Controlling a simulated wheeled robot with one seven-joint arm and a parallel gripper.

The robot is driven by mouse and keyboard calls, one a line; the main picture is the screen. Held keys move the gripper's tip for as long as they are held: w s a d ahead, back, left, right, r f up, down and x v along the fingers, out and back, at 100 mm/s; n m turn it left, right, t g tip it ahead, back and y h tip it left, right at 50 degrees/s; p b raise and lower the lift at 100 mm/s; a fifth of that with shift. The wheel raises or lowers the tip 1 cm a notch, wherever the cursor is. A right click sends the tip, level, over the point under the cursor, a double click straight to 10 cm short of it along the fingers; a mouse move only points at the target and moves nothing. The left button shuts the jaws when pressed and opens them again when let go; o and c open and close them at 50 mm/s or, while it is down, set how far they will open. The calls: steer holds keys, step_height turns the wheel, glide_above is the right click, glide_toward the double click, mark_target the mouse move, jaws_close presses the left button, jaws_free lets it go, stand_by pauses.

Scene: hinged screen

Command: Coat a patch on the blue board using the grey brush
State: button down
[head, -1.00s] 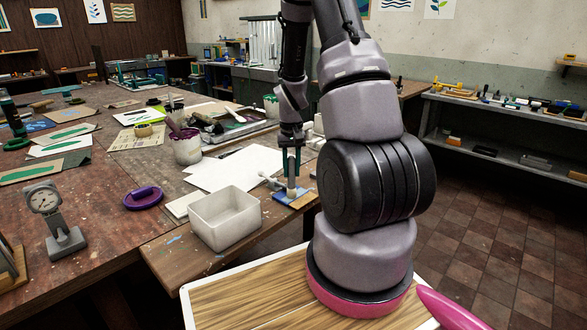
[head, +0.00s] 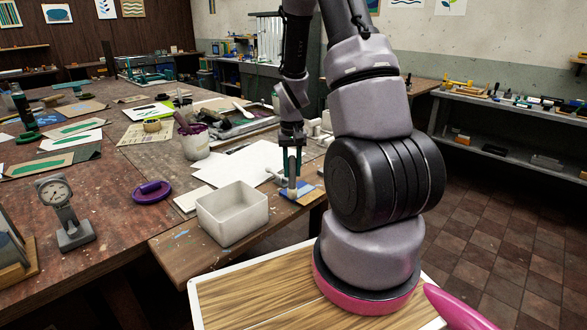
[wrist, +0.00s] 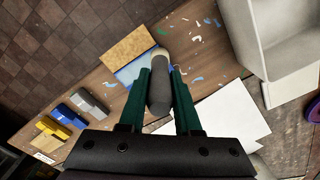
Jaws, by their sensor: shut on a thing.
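My gripper (head: 291,165) is shut on the grey brush (wrist: 158,92), whose handle shows between the green fingers in the wrist view. In the head view the brush (head: 292,177) points down over the blue board (head: 307,190). The board (wrist: 130,73) also shows in the wrist view, partly hidden by the fingers and the brush. The brush's pale lower end is over the board; I cannot tell for certain whether it touches. A paler area shows on the blue beside it, but whether this is coating is unclear.
A white open bin (head: 232,212) stands left of the board on the wooden bench. White paper sheets (head: 240,164) lie behind it. A tan block (wrist: 129,46) sits against the board. Blue, grey and yellow blocks (wrist: 58,122) lie nearby.

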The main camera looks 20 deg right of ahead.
mark_target(292, 156)
steer(key=shift+r, duration=0.1)
steer(key=shift+r, duration=2.45)
